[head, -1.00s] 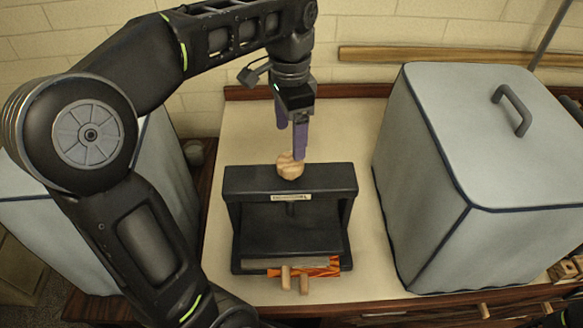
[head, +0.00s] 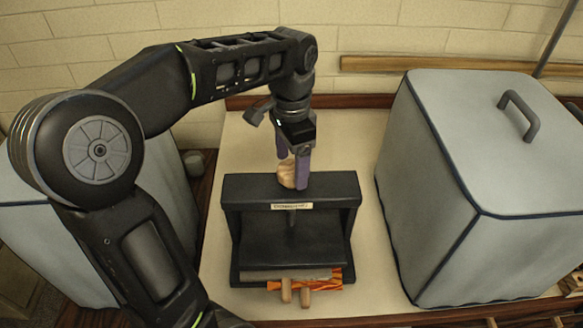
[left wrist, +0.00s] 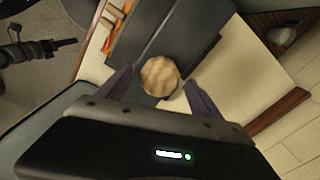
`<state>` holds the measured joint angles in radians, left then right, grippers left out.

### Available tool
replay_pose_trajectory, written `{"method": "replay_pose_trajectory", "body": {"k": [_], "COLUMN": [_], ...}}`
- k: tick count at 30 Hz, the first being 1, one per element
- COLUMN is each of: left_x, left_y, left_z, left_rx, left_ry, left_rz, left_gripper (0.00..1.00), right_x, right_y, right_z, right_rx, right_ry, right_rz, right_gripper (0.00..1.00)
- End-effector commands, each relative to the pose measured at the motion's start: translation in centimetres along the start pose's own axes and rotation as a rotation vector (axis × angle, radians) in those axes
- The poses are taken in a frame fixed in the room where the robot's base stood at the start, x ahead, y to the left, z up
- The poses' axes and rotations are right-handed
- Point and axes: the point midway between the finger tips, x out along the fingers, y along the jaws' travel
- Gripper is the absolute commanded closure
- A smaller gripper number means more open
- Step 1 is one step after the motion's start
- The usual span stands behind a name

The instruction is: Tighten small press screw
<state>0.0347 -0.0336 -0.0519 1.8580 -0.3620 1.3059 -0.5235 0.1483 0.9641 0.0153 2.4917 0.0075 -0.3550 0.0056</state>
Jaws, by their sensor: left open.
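The small black press (head: 290,187) stands on the pale tabletop, with a label on its top beam and a screw (head: 292,218) below that beam. Its wooden screw knob (head: 287,174) sits above the beam, and shows as a round lobed knob in the left wrist view (left wrist: 160,76). My left gripper (head: 292,176) points down at the knob, with its purple fingers on either side of it. The fingers are open; in the left wrist view they stand apart from the knob. An orange marbled item (head: 325,284) lies at the press's front. My right gripper is not seen.
A large grey covered box (head: 425,200) with a handle stands right of the press. Another grey box (head: 60,250) is at the left, partly behind my arm. Two wooden pegs (head: 305,297) show at the press's front. Tabletop is clear behind the press.

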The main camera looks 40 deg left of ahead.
Motion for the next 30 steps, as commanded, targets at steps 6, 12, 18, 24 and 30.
{"method": "replay_pose_trajectory", "body": {"k": [6, 12, 18, 24, 30], "left_x": [1.08, 1.08, 1.06, 1.05, 1.05], "left_y": [0.01, 0.01, 0.01, 0.01, 0.01], "left_z": [0.02, 0.0, -0.01, -0.01, -0.01], "left_rx": [0.0, 0.0, 0.0, 0.001, 0.0], "left_ry": [0.0, 0.001, 0.001, 0.001, 0.001], "left_rz": [0.0, -0.001, -0.001, -0.001, -0.001], "left_gripper": [0.24, 0.24, 0.41, 0.57, 0.73], "right_x": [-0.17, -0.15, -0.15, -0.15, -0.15], "right_y": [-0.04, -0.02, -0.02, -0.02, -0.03], "right_z": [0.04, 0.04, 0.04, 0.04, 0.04], "right_rx": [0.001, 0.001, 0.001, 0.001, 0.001], "right_ry": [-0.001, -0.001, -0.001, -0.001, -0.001], "right_rz": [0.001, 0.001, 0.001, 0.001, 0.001], "right_gripper": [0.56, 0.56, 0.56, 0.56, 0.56]}}
